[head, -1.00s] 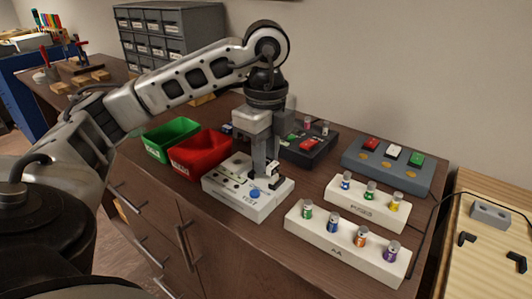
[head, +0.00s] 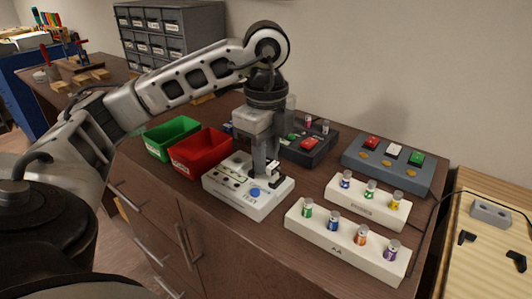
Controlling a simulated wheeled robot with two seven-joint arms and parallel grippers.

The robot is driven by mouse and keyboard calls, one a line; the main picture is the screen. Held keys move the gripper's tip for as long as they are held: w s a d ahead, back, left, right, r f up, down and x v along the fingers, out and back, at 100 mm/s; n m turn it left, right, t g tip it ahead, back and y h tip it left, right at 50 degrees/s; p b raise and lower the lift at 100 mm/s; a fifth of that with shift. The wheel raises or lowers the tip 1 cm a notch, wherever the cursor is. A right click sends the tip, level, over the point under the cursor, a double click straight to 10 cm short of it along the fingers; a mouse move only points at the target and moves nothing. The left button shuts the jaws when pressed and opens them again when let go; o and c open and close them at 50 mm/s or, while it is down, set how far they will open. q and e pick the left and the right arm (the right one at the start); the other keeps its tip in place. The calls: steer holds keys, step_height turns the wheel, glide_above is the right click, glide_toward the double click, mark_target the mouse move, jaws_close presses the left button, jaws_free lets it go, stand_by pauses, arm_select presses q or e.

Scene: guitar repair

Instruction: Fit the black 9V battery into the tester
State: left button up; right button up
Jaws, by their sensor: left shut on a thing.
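The tester (head: 232,200) is a white box with a round blue button (head: 255,193) on the bench top. My left gripper (head: 265,172) points straight down over the tester's back right part. Its fingers are shut on a small dark thing, the black 9V battery (head: 272,168), low at the tester's top. The fingers hide most of the battery, and I cannot tell whether it is seated or just above the tester. My right gripper is out of view.
A red bin (head: 203,157) and a green bin (head: 172,140) stand left of the tester. A black tray (head: 312,150) is behind it. A blue-grey holder (head: 385,175) with red, white and green blocks and two white battery racks (head: 345,245) (head: 367,208) stand to the right.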

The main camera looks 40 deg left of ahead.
arm_select(q)
steer(key=shift+f+b, duration=0.6)
steer(key=shift+f, duration=0.35)
steer(key=o, duration=1)
steer(key=shift+c, duration=0.2)
steer(key=shift+o, duration=0.3)
steer(key=shift+f, duration=0.1)
steer(key=shift+c, duration=0.2)
